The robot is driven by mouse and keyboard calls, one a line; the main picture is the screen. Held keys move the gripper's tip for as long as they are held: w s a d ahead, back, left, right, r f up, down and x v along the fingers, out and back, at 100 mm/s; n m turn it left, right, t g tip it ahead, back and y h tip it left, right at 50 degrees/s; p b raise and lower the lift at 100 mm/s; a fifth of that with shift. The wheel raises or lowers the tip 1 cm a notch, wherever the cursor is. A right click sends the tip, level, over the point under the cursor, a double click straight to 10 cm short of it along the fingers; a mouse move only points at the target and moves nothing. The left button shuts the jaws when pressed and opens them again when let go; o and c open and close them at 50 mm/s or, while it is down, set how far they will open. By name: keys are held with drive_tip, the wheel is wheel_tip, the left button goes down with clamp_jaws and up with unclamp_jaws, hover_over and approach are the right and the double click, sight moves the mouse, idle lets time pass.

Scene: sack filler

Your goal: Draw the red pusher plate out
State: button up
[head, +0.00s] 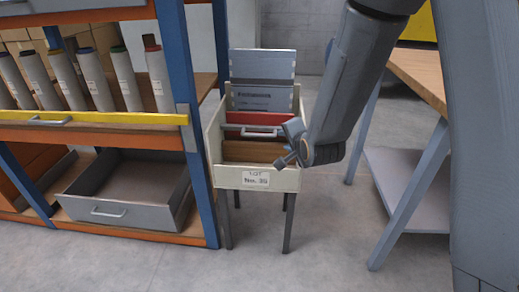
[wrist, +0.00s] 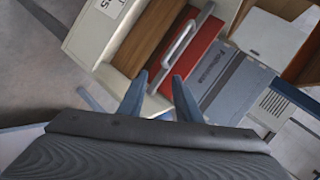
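The red pusher plate (head: 252,118) stands across the inside of a cream box marked LOT (head: 222,178). Its pale bar handle (head: 262,133) faces the front of the box. In the wrist view the red plate (wrist: 207,42) and its handle (wrist: 179,43) lie beyond my fingertips. My gripper (head: 284,143) is over the right side of the box, close to the handle's right end.
A brown block (head: 250,151) lies in front of the plate, and a grey-blue panel (head: 262,98) stands behind it. A blue-and-orange shelf with bottles and a grey drawer (head: 125,205) is close on the left. A wooden-topped bench (head: 420,75) stands on the right.

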sight(260, 136)
drive_tip(key=w+a+f+m+t+b, duration=0.1)
drive_tip(key=w+a+f+b, duration=0.1)
drive_tip(key=w+a, duration=0.1)
drive_tip(key=w+a+f+m+t+y+b, duration=0.1)
drive_tip(key=w+a+f+b, duration=0.1)
drive_tip(key=w, duration=0.3)
drive_tip(key=w+a+f+m+t+y+b, duration=0.1)
drive_tip(key=w+a+f+b, duration=0.1)
drive_tip(key=w+a+b, duration=0.1)
drive_tip(key=shift+w+a+f+m+b, duration=0.2)
drive_tip(key=shift+w+a+m+b, duration=0.15)
drive_tip(key=shift+w+a, duration=0.25)
clamp_jaws()
